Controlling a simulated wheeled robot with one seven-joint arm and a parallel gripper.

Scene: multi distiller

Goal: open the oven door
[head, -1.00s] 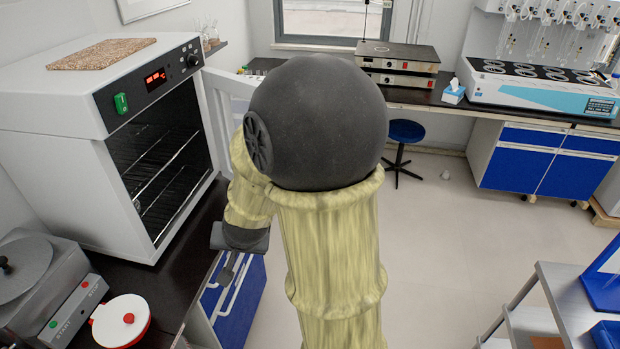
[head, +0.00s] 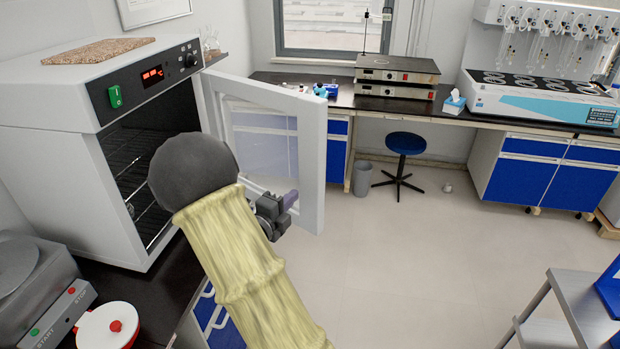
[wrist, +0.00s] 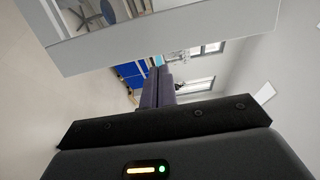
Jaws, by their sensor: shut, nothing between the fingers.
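The white oven (head: 45,170) stands on the dark bench at the left, its dark interior and wire racks showing. Its door (head: 312,160), a white frame around a glass pane, is swung wide open, hinged at the oven's right side. My gripper (head: 291,198) is at the inner side of the door, near its free edge, partly covered by my arm. In the wrist view my gripper's fingers (wrist: 158,88) are shut with nothing between them, and the door's edge (wrist: 165,42) crosses above them. I cannot tell whether they touch the door. The door handle is hidden.
A hot plate (head: 20,275) and a white dish with a red knob (head: 106,328) sit on the bench at the left front. A blue stool (head: 405,145) and a grey bin (head: 362,178) stand at the back. The floor in the middle is clear.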

